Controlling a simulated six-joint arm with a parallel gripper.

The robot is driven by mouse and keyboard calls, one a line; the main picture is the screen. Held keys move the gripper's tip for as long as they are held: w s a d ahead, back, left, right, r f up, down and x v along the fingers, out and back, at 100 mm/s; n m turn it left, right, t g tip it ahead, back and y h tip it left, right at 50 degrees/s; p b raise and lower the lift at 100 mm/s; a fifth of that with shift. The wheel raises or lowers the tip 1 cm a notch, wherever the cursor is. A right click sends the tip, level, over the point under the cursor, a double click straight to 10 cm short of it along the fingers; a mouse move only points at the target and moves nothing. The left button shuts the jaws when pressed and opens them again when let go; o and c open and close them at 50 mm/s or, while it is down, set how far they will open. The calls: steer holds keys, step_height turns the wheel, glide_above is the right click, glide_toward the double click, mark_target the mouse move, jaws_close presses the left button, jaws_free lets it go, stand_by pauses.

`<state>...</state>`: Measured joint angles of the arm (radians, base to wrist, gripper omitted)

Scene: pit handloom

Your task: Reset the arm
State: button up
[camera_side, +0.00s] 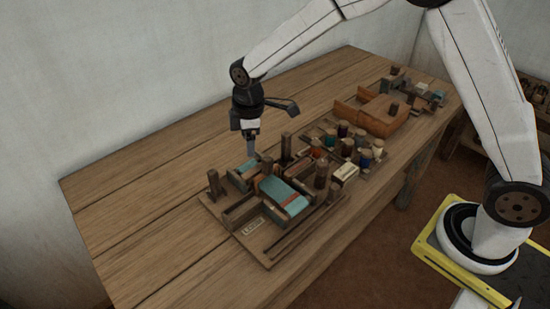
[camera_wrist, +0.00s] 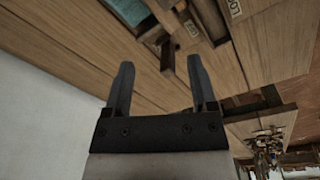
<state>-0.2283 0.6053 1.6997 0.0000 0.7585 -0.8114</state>
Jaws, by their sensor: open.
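My gripper (camera_side: 251,142) points down over the back edge of the small loom (camera_side: 272,256) on the wooden table. In the wrist view my gripper (camera_wrist: 160,88) shows its two dark fingers spread apart with nothing between them. The loom is a wooden board with posts, bars and a teal cloth (camera_side: 283,190) with a red stripe. The fingertips are near the loom's posts in the side view; I cannot tell whether they touch anything. Part of the loom's teal cloth shows at the top of the wrist view (camera_wrist: 131,10).
Several coloured spools (camera_side: 343,130) stand on a board right of the loom. An orange-brown wooden box (camera_side: 385,118) and a further group of small items (camera_side: 425,92) stand farther right. The table's left part (camera_side: 130,215) is bare. A white wall (camera_side: 100,80) rises behind the table.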

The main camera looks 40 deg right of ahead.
steer(key=s+d+m, duration=0.3)
steer(key=s+m, duration=0.1)
steer(key=s, duration=0.2)
steer(key=s+d+r+m+t, duration=0.1)
steer(key=s+d+m, duration=0.3)
steer(key=s, duration=0.3)
steer(key=s+d+m, duration=0.4)
steer(key=s, duration=0.2)
steer(key=shift+s+r+t, duration=0.2)
steer(key=shift+s+t, duration=0.2)
stand_by(0.9)
